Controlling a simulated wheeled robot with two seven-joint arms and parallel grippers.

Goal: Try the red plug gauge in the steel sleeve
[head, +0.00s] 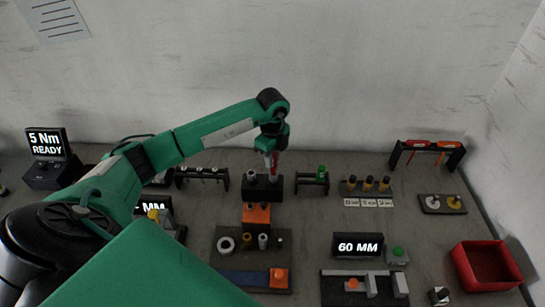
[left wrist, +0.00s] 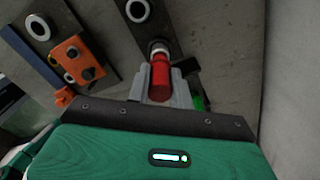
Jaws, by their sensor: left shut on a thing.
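My left gripper (head: 270,162) comes down above a dark block (head: 262,189) and is shut on the red plug gauge (head: 271,163). In the left wrist view the red gauge (left wrist: 160,76) stands between the grey fingers (left wrist: 160,88), its far end pointing at the block. Two pale rings show on the block; one, likely the steel sleeve (left wrist: 158,47), lies in line with the gauge's end. The other ring (left wrist: 137,10) is apart from it. I cannot tell whether the gauge's end is inside the sleeve or just above it. My right gripper is out of view.
An orange block (head: 256,214) and a plate with rings and pins stand in front. A small rack with a green gauge (head: 321,172) is close on the right, a dark rack (head: 202,172) on the left. A red bin (head: 486,266) stands far right.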

